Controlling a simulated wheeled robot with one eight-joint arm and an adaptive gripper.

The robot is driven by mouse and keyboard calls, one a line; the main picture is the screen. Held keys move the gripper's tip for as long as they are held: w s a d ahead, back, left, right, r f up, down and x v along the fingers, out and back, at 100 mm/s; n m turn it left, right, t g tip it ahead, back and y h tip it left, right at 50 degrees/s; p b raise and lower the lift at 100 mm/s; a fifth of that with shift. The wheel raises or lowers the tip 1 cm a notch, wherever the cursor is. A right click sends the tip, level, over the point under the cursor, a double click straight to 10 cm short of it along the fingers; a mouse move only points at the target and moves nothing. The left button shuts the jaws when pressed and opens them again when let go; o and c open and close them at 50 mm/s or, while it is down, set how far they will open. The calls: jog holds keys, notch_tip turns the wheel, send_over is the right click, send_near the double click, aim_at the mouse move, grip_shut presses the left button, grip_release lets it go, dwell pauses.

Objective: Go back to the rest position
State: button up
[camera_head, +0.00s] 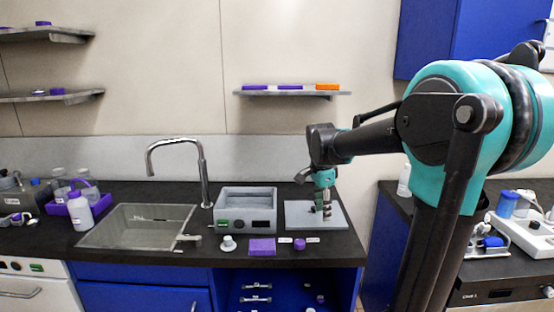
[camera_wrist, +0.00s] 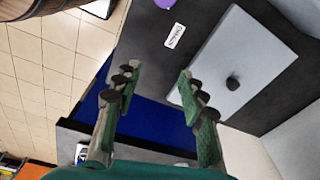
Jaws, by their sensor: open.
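My gripper (camera_head: 323,207) hangs from my teal and black arm at the right end of the sink counter, in front of a flat light grey plate (camera_head: 298,214) in the head view. In the wrist view my gripper (camera_wrist: 158,78) has its two green fingers with dark pads wide apart and nothing between them. The grey plate (camera_wrist: 225,50) with a small dark knob (camera_wrist: 232,83) lies to the right of the fingers there. I cannot tell the exact height of the fingertips above the counter.
A grey box device (camera_head: 246,207) stands left of the plate, then the sink (camera_head: 140,227) with a tall faucet (camera_head: 203,170). A purple pad (camera_head: 262,246) and a purple round piece (camera_head: 299,244) lie at the front edge. A wall shelf (camera_head: 292,92) hangs above.

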jog(key=s+d+f+n+t, duration=0.1)
jog(key=s+d+f+n, duration=0.1)
jog(key=s+f+n, duration=0.5)
jog(key=s+d+f+n+t+y, duration=0.1)
jog(key=s+d+f+n+t, duration=0.1)
jog(key=s+f+n, duration=0.6)
jog(key=s+f, duration=0.1)
jog(key=s, duration=0.3)
jog(key=shift+d+f+t, duration=0.15)
jog(key=shift+f+t, duration=0.15)
